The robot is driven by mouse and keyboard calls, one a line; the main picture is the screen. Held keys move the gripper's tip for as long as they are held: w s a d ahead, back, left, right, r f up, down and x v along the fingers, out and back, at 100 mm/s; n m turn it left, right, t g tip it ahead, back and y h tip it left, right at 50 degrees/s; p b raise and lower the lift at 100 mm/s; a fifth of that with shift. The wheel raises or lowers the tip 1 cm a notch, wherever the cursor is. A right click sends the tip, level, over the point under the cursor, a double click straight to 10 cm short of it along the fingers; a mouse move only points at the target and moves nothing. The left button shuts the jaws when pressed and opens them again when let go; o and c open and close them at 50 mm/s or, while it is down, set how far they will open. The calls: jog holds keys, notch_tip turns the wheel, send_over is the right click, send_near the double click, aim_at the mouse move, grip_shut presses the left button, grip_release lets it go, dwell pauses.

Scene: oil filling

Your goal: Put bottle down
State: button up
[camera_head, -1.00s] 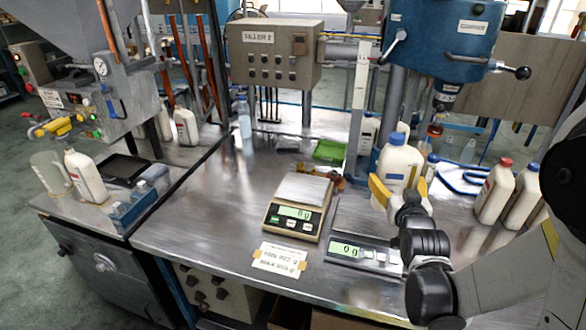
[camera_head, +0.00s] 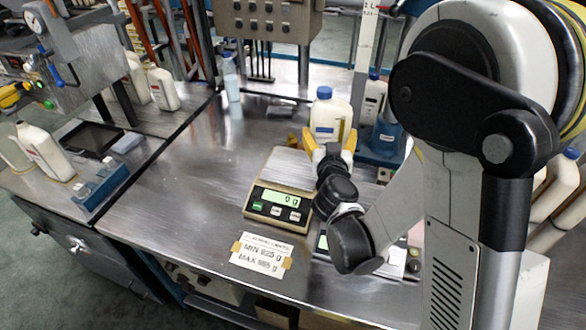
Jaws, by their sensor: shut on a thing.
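A white bottle with a blue cap (camera_head: 326,114) is upright behind my gripper. My gripper (camera_head: 328,148) has yellow fingers on both sides of the bottle's lower part and is shut on it. The bottle is close to the right rear edge of a scale's metal plate (camera_head: 284,170); I cannot tell whether its base touches anything. The scale (camera_head: 278,206) has a green display reading 0 g. My arm hides part of the second scale (camera_head: 394,262) at the right.
A paper label (camera_head: 262,252) is taped in front of the scale. The metal table (camera_head: 190,195) is clear to the left. White bottles (camera_head: 163,90) stand at the back left, and a clear bottle (camera_head: 232,80) stands behind. Blue filler parts (camera_head: 386,135) are close at the right.

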aim_at(330, 129)
jog(key=s+r+m+h, duration=0.1)
jog(key=s+r+m+h+b, duration=0.1)
jog(key=h, duration=0.1)
jog(key=shift+a+r, duration=0.15)
jog(key=shift+r, duration=0.2)
jog(key=shift+s+r+g, duration=0.1)
jog(key=shift+r+g, duration=0.2)
jog(key=shift+r, duration=0.15)
jog(key=shift+h, duration=0.3)
jog(key=w+a+f+b, duration=0.2)
jog(key=a+f, duration=0.1)
jog(key=w+a+f+b, duration=0.3)
jog(key=f, duration=0.1)
jog(key=w+a+f+b, duration=0.2)
jog(key=a+f, duration=0.1)
jog(key=f, duration=0.1)
jog(key=shift+w+b, duration=0.35)
jog(key=shift+b, duration=0.05)
jog(key=shift+d+r+m, duration=0.1)
jog(key=shift+r+m, duration=0.05)
jog(key=shift+m, duration=0.15)
